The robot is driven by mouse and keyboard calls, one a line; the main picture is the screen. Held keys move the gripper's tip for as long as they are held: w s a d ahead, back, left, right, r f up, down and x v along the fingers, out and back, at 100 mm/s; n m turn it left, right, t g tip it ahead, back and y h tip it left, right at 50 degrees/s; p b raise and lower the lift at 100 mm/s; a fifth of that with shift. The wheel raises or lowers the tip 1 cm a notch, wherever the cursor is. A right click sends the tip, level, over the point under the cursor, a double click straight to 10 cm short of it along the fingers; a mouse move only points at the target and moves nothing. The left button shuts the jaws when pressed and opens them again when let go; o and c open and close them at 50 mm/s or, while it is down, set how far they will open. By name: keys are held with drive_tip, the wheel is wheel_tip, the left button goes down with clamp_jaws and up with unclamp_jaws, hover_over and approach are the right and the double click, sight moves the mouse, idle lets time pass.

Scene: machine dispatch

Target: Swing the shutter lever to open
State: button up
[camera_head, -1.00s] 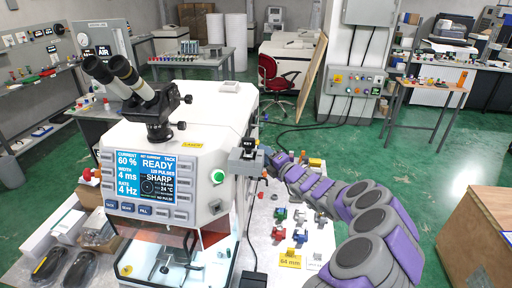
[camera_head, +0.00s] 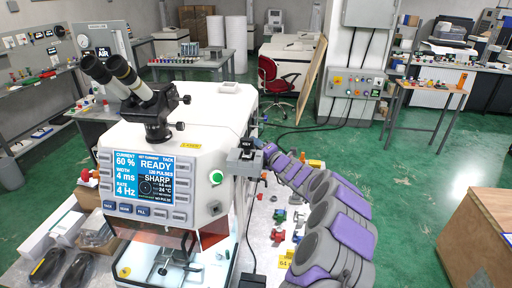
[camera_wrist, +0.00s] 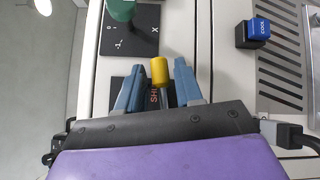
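In the wrist view a lever with a yellow cylindrical knob (camera_wrist: 160,71) stands on the white machine side, by a black plate (camera_wrist: 154,96) whose label starts with "SH"; the rest is hidden. My gripper (camera_wrist: 158,80) is open, with one blue finger on each side of the knob. A gap shows on both sides, so the fingers do not look closed on it. In the head view my gripper (camera_head: 270,151) is at the right side of the white machine (camera_head: 214,125), and the lever is hidden there.
A green knob (camera_wrist: 121,9) on a black plate and a blue block (camera_wrist: 252,33) beside a slotted vent (camera_wrist: 279,50) are near the gripper in the wrist view. A grey box (camera_head: 246,160) juts from the machine's side. Several coloured parts lie on the table (camera_head: 262,232) below my arm.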

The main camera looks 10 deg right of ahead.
drive_tip(key=shift+d, duration=0.7)
drive_tip(key=shift+c, duration=2.2)
drive_tip(key=shift+a, duration=0.3)
clamp_jaws()
drive_tip(key=shift+f, duration=0.1)
